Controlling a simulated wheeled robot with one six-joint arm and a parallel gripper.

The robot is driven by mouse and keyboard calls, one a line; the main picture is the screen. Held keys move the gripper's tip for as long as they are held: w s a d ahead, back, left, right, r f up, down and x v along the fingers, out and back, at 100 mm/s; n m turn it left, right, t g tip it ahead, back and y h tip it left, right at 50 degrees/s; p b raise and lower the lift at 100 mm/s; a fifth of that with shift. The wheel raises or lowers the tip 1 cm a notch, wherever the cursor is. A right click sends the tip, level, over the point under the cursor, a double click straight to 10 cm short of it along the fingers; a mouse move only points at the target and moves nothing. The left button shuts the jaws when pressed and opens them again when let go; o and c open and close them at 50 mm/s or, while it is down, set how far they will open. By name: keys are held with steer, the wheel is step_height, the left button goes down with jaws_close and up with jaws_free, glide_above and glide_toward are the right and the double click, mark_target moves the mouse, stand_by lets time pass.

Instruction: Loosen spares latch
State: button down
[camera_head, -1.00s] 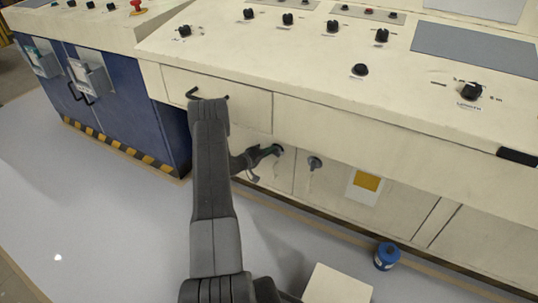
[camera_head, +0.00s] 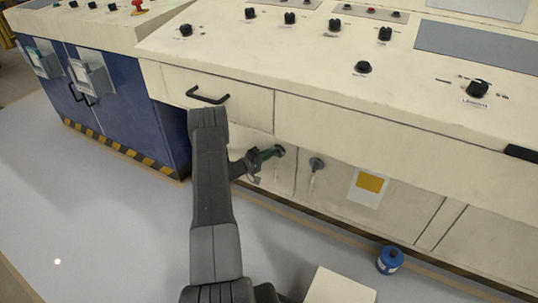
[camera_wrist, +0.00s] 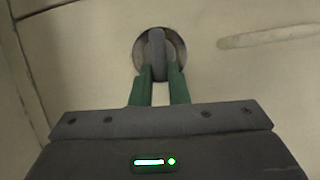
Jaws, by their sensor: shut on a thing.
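A round dark latch (camera_head: 279,151) sits on the lower cream panel, below the drawer. In the wrist view its grey plate and raised grip bar (camera_wrist: 157,46) show up close. My gripper (camera_head: 269,153) reaches it from the left in the head view. In the wrist view its green fingers (camera_wrist: 159,75) stand on both sides of the bar and are shut on it. The bar lies upright in that view, in line with the fingers. No label naming this latch is readable.
A second latch (camera_head: 316,163) with its grip pointing down sits just to the right. The drawer with a black handle (camera_head: 208,96) is closed above my forearm. A blue can (camera_head: 389,259) and a pale box (camera_head: 338,288) stand on the floor.

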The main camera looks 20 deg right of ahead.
steer(key=c, duration=1.4)
jaws_free()
steer(key=shift+a, duration=0.1)
steer(key=p+v, duration=0.3)
steer(key=v, duration=1)
steer(key=shift+a, duration=0.3)
steer(key=shift+d, duration=0.1)
steer(key=b+x, duration=0.3)
steer(key=x, duration=1)
steer(key=shift+d, duration=0.3)
steer(key=shift+a, duration=0.1)
